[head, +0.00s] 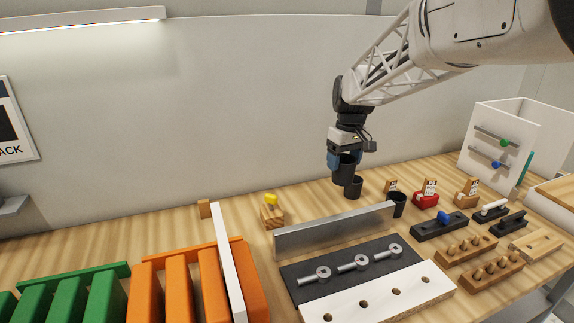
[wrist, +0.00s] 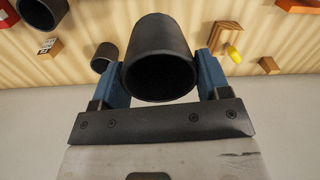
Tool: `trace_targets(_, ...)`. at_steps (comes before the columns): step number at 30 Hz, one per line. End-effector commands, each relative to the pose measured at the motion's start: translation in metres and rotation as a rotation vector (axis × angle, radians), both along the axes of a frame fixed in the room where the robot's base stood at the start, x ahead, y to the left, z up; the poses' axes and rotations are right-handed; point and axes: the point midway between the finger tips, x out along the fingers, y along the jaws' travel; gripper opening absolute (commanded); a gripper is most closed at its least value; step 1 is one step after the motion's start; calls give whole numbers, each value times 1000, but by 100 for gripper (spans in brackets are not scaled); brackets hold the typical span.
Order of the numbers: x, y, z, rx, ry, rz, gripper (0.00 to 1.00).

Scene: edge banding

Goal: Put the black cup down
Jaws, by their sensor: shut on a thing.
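My gripper (head: 343,160) is shut on a black cup (head: 344,171) and holds it by its sides. In the wrist view the held cup (wrist: 160,58) sits between the two blue fingers of my gripper (wrist: 163,75), its dark hollow showing. A second black cup (head: 354,187) stands on the table just below and to the right of the held one in the head view. A third black cup (head: 397,204) stands further right, by the end of a grey metal bar. Whether the held cup touches anything is hard to tell; it appears above the table.
A wooden block with a yellow piece (head: 271,211) is to the left.

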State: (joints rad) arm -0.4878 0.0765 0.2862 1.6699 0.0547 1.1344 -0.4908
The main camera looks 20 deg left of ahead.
Motion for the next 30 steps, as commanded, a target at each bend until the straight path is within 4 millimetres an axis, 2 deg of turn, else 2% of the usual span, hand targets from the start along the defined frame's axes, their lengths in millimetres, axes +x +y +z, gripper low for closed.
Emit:
trace_targets(12,0,0,0,0,0,1,46)
trace_targets(17,-1,7,-1,0,0,10,46)
trace_targets(23,-5,32,-5,0,2,49,46)
trace_targets(30,-17,89,-12,-1,1,136,46)
